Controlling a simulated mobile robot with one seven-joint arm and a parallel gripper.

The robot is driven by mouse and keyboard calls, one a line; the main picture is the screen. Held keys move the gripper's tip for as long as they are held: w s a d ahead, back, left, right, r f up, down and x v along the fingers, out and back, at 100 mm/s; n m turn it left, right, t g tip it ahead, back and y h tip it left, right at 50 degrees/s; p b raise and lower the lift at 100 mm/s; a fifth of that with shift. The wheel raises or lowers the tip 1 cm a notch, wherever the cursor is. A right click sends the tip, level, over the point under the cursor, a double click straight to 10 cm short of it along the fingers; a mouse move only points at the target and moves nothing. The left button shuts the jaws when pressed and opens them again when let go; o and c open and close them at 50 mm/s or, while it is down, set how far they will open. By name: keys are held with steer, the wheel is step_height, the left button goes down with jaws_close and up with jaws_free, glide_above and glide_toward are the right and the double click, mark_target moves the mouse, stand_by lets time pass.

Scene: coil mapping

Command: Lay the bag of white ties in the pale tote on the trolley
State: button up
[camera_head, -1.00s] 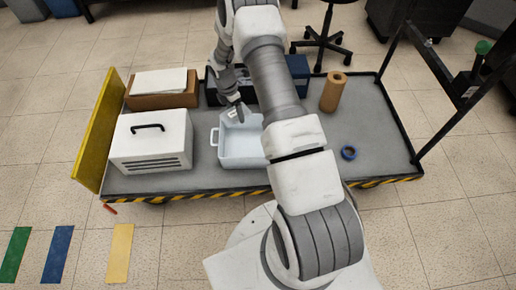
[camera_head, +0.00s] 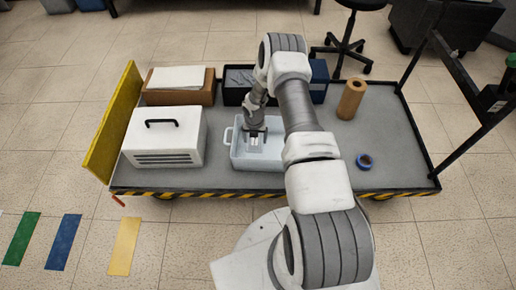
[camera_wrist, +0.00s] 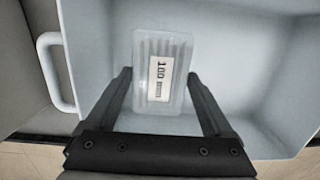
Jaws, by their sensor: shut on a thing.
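The bag of white ties (camera_wrist: 150,47) is a clear flat pack with white strips and a label reading "100". My gripper (camera_wrist: 159,76) is shut on it, one dark finger along each side. In the head view my gripper (camera_head: 256,134) points down inside the pale tote (camera_head: 238,158), left of my forearm. The tote's pale walls and floor surround the bag in the wrist view, with its handle (camera_wrist: 50,72) at left. I cannot tell whether the bag touches the tote floor. My arm hides the tote's right side in the head view.
A white case (camera_head: 185,130) stands close left of the tote on the grey trolley (camera_head: 395,140). Behind are a cardboard box (camera_head: 190,96), a dark bin (camera_head: 234,88) and a blue box (camera_head: 319,82).

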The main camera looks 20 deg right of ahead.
mark_target(255, 146)
steer(key=shift+f+b, duration=0.8)
steer(key=shift+f, duration=1.8)
steer(key=shift+f, duration=0.15)
steer(key=o, duration=1.1)
